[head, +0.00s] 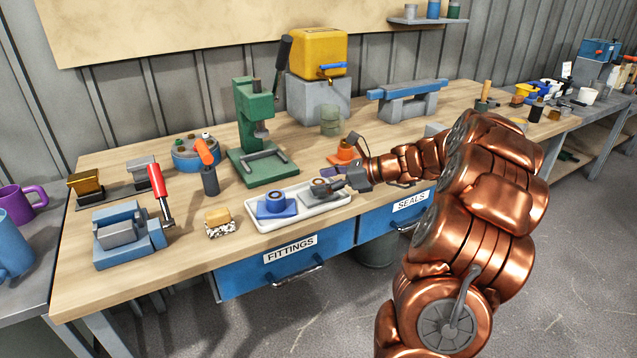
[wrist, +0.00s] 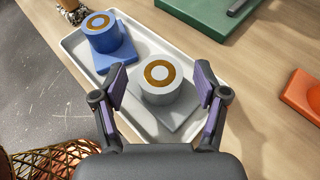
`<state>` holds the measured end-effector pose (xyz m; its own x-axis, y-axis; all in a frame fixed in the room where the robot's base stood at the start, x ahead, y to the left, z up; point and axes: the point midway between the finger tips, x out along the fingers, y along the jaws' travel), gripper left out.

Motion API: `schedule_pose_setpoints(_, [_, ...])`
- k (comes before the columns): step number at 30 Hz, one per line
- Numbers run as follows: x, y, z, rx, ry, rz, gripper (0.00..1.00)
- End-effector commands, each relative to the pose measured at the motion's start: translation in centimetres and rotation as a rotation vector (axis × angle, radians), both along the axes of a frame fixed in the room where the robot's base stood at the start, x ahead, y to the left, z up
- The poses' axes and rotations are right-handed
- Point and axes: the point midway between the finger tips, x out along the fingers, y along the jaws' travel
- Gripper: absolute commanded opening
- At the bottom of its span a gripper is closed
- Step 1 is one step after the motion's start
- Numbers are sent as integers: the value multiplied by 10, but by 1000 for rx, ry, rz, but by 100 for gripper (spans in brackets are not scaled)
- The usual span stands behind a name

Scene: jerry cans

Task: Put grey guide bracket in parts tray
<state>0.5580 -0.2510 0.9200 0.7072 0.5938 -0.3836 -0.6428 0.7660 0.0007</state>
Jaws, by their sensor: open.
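The grey guide bracket (wrist: 162,88), a round collar with a brownish ring on a flat square base, sits in the white parts tray (wrist: 152,132) in the wrist view. A blue bracket (wrist: 102,38) of like shape sits in the tray beside it, to the left. My gripper (wrist: 161,82) is open, with one finger on each side of the grey collar and a small gap to each. In the head view the tray (head: 262,228) stands near the bench's front edge. The grey bracket (head: 320,187) is partly hidden there by my gripper (head: 344,185).
A green press (head: 258,135) stands behind the tray, and an orange object (head: 345,150) is behind my gripper. A small block on a speckled base (head: 219,222) and a blue vise (head: 128,235) are left of the tray. Drawers (head: 290,258) lie below the front edge.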

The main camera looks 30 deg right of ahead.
Motion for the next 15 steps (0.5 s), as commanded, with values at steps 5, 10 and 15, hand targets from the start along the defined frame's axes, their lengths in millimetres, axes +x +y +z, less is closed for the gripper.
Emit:
schedule_pose_setpoints(5, [-24, -21, 14, -2, -3, -2, 73])
schedule_pose_setpoints(10, [-46, -41, 27, -3, -4, -4, 73])
schedule_pose_setpoints(15, [-64, -54, 35, 0, -2, -1, 73])
